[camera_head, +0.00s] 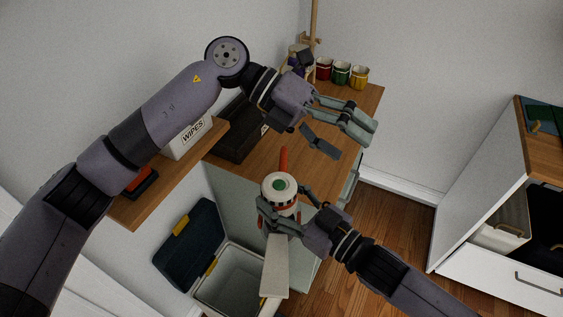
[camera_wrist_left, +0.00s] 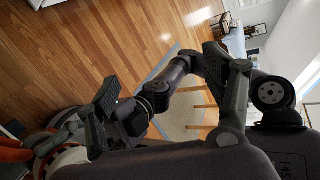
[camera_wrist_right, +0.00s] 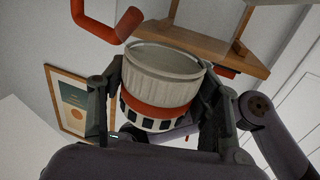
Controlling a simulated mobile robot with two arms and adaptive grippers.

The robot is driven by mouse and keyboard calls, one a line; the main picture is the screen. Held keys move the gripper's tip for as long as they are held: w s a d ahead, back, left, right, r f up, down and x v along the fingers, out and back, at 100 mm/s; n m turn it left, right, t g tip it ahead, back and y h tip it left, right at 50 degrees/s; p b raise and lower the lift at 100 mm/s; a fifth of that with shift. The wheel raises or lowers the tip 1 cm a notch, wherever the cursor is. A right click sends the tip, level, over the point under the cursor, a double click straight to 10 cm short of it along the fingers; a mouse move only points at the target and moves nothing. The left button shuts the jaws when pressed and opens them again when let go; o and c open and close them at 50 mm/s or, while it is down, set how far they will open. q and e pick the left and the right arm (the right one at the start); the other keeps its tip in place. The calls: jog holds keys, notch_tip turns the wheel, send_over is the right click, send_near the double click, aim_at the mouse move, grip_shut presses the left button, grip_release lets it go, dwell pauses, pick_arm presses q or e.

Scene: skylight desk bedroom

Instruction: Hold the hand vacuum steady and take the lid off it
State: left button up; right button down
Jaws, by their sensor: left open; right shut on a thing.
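The hand vacuum (camera_head: 280,187) has a cream round top with a green centre, an orange-red band and a red handle (camera_head: 284,160). My right gripper (camera_head: 282,210) is shut around its body. The right wrist view shows the cream ribbed cylinder (camera_wrist_right: 163,75) above the orange band, between the two fingers. I take the cream cap to be the lid; it appears to be on the vacuum. My left gripper (camera_head: 345,136) is open and empty, above and to the right of the vacuum, apart from it. In the left wrist view, part of the vacuum (camera_wrist_left: 15,152) shows at the lower left edge.
A wooden desk (camera_head: 262,152) holds a wipes box (camera_head: 191,136), a dark tray (camera_head: 238,130) and coloured cups (camera_head: 341,73). A bin with its dark lid open (camera_head: 192,245) stands below. A white cabinet (camera_head: 480,200) is at right. Floor between desk and cabinet is free.

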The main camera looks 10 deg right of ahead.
aim_at(281, 184)
pick_arm(q)
jog(key=a+f+t+y, duration=0.1)
jog(key=a+t+y, duration=0.1)
jog(key=a+y, duration=0.1)
jog(key=a+f+m+t+y, duration=0.1)
jog(key=a+f+t+y, duration=0.1)
jog(key=a+y, duration=0.1)
jog(key=a+f+m+t+y, duration=0.1)
jog(key=a+f+t+y, duration=0.1)
jog(key=a+y, duration=0.2)
jog(key=shift+w+f+y, duration=0.2)
jog(key=shift+y, duration=0.3)
jog(key=shift+w+a+f, duration=0.1)
jog(key=shift+f, duration=0.1)
notch_tip(281, 184, down, 8)
jog(key=shift+r, duration=0.25)
jog(key=c, duration=1.2)
jog(key=shift+n, duration=1.5)
